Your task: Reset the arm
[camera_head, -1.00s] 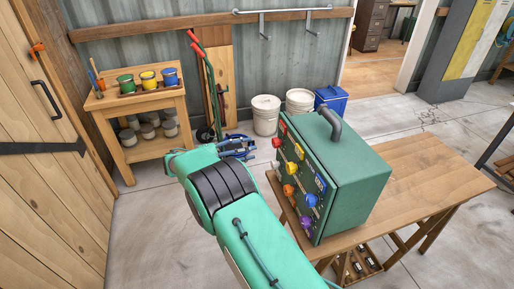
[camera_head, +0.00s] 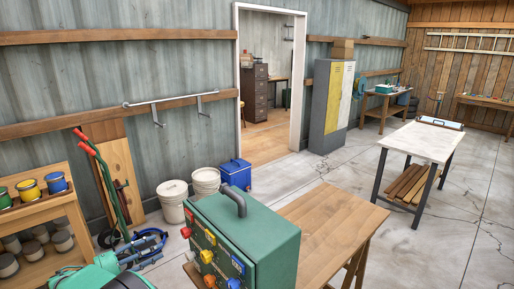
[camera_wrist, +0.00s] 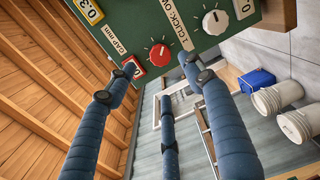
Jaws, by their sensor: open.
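My gripper (camera_head: 145,246), with dark blue fingers, is at the lower left of the head view, left of the green box (camera_head: 265,235). In the wrist view its fingers (camera_wrist: 160,66) are spread apart and hold nothing. Beyond the fingertips is the green panel of the box (camera_wrist: 120,32), with a red dial (camera_wrist: 159,56) and a pale dial (camera_wrist: 215,22). The fingertips overlap the panel's edge in this view; I cannot tell whether they touch it. Only the end of my green arm shows in the head view.
The green box stands on a wooden table (camera_head: 335,215). Two white buckets (camera_head: 173,202) and a blue cooler (camera_head: 236,174) stand behind it. A hand truck (camera_head: 105,185) and a shelf with paint pots (camera_head: 35,222) are at left. Open floor lies right, before a white-topped table (camera_head: 420,140).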

